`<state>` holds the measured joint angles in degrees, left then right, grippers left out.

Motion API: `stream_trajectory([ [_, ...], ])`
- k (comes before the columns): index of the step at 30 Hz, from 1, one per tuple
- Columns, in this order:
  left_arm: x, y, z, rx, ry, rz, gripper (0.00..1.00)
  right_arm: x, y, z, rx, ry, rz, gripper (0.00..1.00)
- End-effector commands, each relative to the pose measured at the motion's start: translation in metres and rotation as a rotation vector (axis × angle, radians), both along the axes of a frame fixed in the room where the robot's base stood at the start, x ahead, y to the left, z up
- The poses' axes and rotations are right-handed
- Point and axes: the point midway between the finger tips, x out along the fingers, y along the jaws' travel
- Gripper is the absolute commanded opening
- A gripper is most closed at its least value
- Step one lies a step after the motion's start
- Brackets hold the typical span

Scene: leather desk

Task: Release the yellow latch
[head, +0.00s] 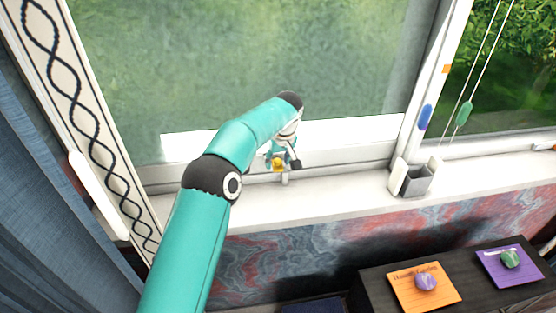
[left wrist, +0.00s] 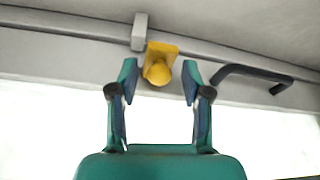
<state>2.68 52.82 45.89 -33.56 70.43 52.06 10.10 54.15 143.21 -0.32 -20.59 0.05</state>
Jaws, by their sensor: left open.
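The yellow latch (head: 278,164) sits on the lower frame of the window, low in the middle of the head view. In the left wrist view the latch (left wrist: 158,64) is a yellow plate with a round knob, on a grey frame. My left gripper (head: 281,154) is at the window frame beside the latch, with part of it hidden by my own arm. In the left wrist view its two teal fingers (left wrist: 160,80) are open, one on each side of the knob, with gaps showing. My right gripper is not in view.
A dark handle (left wrist: 262,77) is on the frame to the right of the latch. The white sill (head: 330,197) is mostly clear. A grey open box (head: 417,181) stands on it at right. Blue (head: 425,117) and green (head: 464,112) pieces are near the window post and cords.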

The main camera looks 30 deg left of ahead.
Motion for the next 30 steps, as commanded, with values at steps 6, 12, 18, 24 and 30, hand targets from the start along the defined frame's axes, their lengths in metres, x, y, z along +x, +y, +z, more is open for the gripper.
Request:
stream_trajectory([
  [6, -0.004, -0.007, 0.028, 0.0, -0.005, -0.001, 0.48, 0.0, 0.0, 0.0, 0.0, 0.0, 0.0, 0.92],
  [12, -0.011, -0.016, 0.067, 0.0, -0.006, 0.0, 0.48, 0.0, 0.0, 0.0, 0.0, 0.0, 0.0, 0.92],
  [18, -0.017, -0.023, 0.098, 0.0, -0.005, -0.001, 0.48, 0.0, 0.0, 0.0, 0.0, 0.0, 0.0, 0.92],
  [24, -0.021, -0.025, 0.111, -0.001, -0.004, 0.0, 0.48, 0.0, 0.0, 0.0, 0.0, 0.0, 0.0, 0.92],
  [30, -0.021, -0.026, 0.112, -0.001, -0.002, -0.001, 0.48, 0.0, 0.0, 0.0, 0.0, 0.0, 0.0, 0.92],
])
